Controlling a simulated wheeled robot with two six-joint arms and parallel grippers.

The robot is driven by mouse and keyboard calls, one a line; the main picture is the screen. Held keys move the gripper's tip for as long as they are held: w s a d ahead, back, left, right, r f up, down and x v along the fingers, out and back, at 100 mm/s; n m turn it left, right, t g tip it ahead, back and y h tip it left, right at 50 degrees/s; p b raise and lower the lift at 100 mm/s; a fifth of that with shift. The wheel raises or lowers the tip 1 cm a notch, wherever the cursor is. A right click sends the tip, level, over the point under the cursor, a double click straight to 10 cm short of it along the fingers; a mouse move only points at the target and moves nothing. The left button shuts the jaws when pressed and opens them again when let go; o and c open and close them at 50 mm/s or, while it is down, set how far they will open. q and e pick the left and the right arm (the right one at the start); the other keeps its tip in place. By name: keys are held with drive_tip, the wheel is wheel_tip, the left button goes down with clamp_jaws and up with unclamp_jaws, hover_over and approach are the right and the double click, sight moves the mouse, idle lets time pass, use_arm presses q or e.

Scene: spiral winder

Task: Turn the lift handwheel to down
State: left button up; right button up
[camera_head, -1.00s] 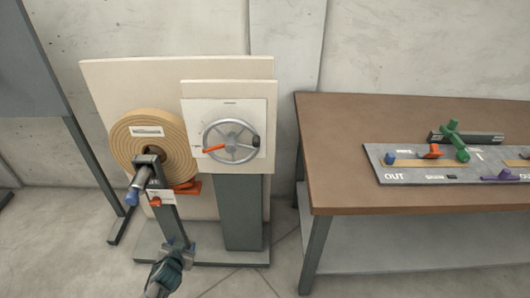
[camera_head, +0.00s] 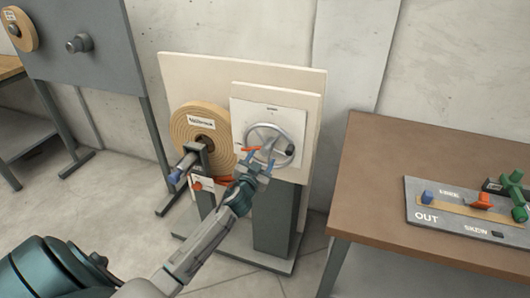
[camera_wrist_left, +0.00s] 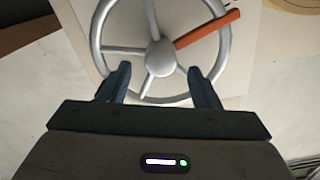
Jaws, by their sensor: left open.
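The lift handwheel (camera_head: 270,146) is a silver spoked wheel on a white plate (camera_head: 245,112) on the upright panel. An orange pointer (camera_head: 250,149) reaches from near its hub toward the left in the head view; a dark knob (camera_head: 290,150) sits at its right rim. In the left wrist view the handwheel (camera_wrist_left: 158,54) fills the top, with the orange pointer (camera_wrist_left: 208,29) going up right. My left gripper (camera_head: 258,166) is open at the wheel's lower rim. Its two fingers (camera_wrist_left: 161,84) lie either side of a lower spoke; contact cannot be told. My right gripper is out of view.
A tan roll (camera_head: 200,130) on a spindle with a blue end (camera_head: 174,178) stands just left of the wheel. A brown table (camera_head: 375,165) with a grey control board (camera_head: 450,213) is at the right. A dark panel stand (camera_head: 110,60) is at the back left.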

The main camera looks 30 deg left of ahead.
sight(265, 153)
use_arm(q)
drive_tip(key=shift+x, duration=1.7)
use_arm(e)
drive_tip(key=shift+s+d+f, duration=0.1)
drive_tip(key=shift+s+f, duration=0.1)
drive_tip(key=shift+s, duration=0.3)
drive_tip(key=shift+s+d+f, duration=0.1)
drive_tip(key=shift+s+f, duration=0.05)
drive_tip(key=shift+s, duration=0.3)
use_arm(q)
clamp_jaws()
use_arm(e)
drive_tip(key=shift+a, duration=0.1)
